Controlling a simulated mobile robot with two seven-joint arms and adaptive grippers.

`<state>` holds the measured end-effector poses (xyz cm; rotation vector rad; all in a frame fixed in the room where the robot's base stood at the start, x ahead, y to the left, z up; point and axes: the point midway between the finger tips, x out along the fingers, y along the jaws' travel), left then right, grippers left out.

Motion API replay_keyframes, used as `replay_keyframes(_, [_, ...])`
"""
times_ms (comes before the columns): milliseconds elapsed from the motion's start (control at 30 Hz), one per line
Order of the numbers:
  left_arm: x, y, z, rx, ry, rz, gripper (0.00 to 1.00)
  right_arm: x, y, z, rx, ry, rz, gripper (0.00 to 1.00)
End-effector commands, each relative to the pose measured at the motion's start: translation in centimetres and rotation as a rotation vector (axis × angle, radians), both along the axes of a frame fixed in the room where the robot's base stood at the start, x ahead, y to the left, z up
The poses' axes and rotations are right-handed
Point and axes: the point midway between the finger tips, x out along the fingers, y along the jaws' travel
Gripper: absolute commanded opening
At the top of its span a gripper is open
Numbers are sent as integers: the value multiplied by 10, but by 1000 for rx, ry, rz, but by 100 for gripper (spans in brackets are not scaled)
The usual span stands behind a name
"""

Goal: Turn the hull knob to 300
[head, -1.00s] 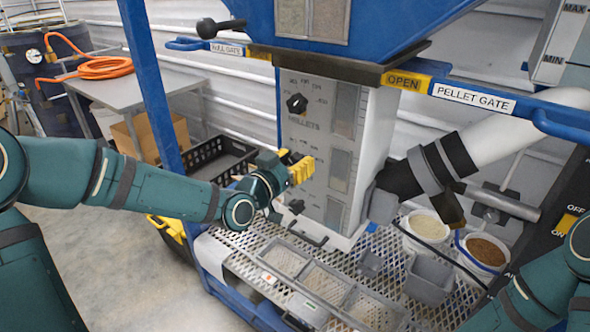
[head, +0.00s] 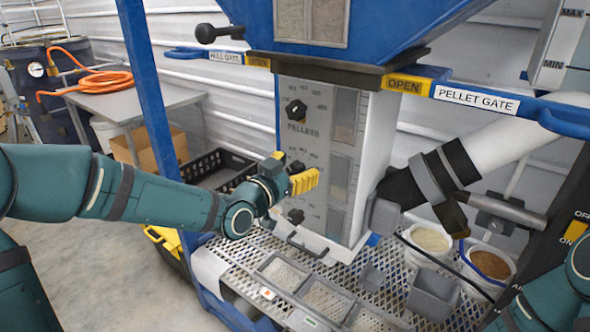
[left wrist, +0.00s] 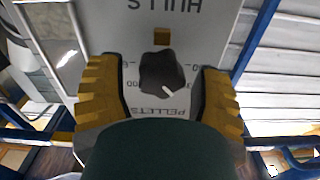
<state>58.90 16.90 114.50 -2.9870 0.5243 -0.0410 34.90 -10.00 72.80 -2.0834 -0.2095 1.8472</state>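The control panel (head: 318,215) is a pale upright plate with a column of dark knobs. The hull knob (left wrist: 161,73) is dark with a white pointer mark, and the inverted HULLS label lies above it in the left wrist view. It also shows partly in the head view (head: 297,167), below the PELLETS label. The pointer slants to the lower right in the wrist view; the dial numbers are partly hidden. My left gripper (head: 293,170) is open at the panel. In the wrist view its yellow fingers (left wrist: 162,92) stand on either side of the knob, with gaps. My right gripper is out of view.
The PELLETS knob (head: 296,109) is above, and another knob (head: 295,216) is just below my left gripper. The blue pellet gate handle (head: 560,124) projects at the right.

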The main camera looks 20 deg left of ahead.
Motion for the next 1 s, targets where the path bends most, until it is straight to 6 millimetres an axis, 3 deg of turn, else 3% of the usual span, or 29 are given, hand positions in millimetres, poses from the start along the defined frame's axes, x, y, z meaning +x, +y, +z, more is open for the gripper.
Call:
replay_keyframes(467, [-8,4,-2,1,6,3,75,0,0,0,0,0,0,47])
replay_keyframes(1000, [-88,32,-2,4,5,3,75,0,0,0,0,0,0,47])
